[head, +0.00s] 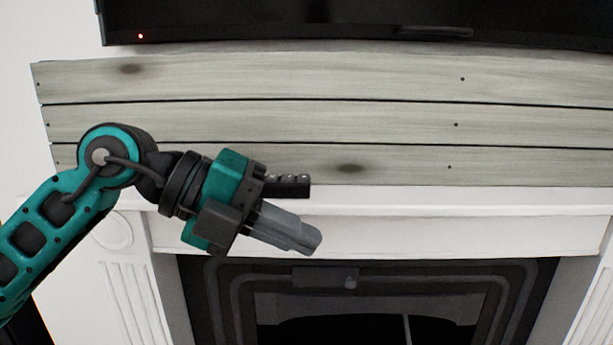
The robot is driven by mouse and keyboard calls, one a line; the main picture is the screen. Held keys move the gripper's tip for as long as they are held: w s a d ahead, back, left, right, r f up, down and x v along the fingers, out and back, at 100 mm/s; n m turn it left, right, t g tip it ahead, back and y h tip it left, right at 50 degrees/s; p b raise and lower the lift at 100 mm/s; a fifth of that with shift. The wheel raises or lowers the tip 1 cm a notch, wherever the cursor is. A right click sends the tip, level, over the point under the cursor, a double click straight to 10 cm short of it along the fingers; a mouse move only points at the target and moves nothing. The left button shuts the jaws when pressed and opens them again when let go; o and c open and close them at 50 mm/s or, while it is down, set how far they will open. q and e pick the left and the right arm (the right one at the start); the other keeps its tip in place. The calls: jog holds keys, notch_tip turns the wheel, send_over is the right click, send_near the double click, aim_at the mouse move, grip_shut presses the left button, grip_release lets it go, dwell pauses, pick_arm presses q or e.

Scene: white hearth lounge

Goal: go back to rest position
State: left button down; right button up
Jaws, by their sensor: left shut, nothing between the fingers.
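My left gripper (308,240) is in front of the white fireplace surround, with its arm coming in from the left. Its grey fingers are together with nothing between them, pointing right and slightly down. They are just below the mantel's front edge as seen in the head view. My right gripper is not in view.
A small black object (290,186) with little bumps shows at the mantel (450,197), partly hidden behind my left gripper. Grey wood planks (380,122) cover the wall above, under a black screen (350,22). A dark-framed firebox (350,280) is below.

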pick_arm(q)
jog(key=w+a+f+n+t+y+p, duration=0.1)
jog(key=w+a+f+n+t, duration=0.25)
jog(key=f+n+t, duration=0.75)
jog(key=w+a+f+n+t+y+p, duration=0.15)
jog(key=a+f+n+t, duration=0.45)
jog(key=n, duration=0.9)
jog(key=s+a+f+n+g+y, duration=0.3)
jog(key=s+f, duration=0.4)
jog(key=f, duration=0.5)
jog(key=s+a+f+n+g+y, duration=0.3)
jog(key=s+f, duration=0.4)
jog(key=f, duration=0.5)
jog(key=shift+s+a+n+g+y, duration=0.45)
jog(key=shift+n+y, duration=0.25)
jog(key=shift+y, duration=0.25)
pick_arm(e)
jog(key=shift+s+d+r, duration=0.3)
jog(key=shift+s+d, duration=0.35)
pick_arm(q)
jog(key=shift+w+r, duration=0.1)
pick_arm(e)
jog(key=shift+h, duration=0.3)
